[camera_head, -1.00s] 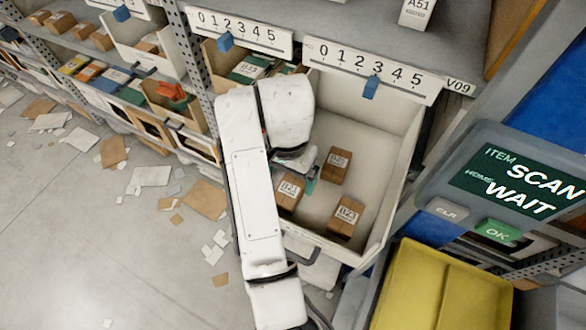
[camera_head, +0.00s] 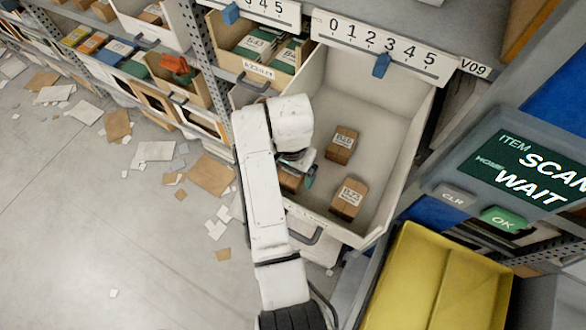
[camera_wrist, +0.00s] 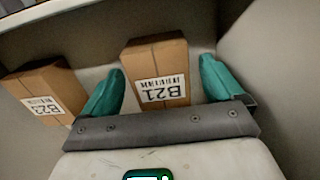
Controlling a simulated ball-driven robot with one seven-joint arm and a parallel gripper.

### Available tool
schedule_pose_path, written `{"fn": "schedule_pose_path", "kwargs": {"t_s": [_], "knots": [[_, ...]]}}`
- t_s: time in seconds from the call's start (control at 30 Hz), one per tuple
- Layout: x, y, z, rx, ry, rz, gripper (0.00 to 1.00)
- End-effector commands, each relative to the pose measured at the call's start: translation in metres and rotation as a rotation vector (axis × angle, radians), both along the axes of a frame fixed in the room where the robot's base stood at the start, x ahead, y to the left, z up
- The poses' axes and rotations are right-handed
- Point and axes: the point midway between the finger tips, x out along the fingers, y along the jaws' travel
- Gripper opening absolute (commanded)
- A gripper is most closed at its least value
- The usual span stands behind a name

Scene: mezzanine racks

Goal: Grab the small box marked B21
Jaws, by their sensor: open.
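The small brown box marked B21 (camera_wrist: 157,66) lies in the white drawer, its label upside down in the wrist view. In the head view my arm mostly hides it, and only a brown part (camera_head: 290,181) shows. My gripper (camera_wrist: 160,85) is open, with its teal fingers on either side of the box's near part. I see a gap at the right finger; the left finger is close to the box, and I cannot tell whether it touches. In the head view my gripper (camera_head: 303,172) is down inside the drawer, at its left side.
A box marked B23 (camera_wrist: 47,90) lies left of the B21 box in the wrist view; it also shows in the head view (camera_head: 348,199). Another brown box (camera_head: 341,145) lies farther back. The drawer walls (camera_head: 400,150) surround them. A yellow tray (camera_head: 430,290) stands at the lower right.

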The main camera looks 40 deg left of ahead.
Motion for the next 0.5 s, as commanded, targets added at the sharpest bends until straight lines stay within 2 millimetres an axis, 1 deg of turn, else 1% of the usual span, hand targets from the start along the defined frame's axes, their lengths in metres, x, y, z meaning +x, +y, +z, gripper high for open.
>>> {"fn": "schedule_pose_path", "kwargs": {"t_s": [0.1, 0.3, 0.5], "knots": [[0.0, -0.0004, -0.0061, 0.0, 0.0, -0.001, 0.94], [0.0002, -0.0003, -0.0066, 0.001, 0.0, -0.001, 0.94], [0.0002, -0.0003, -0.0063, 0.001, 0.0, 0.0, 0.74]]}}
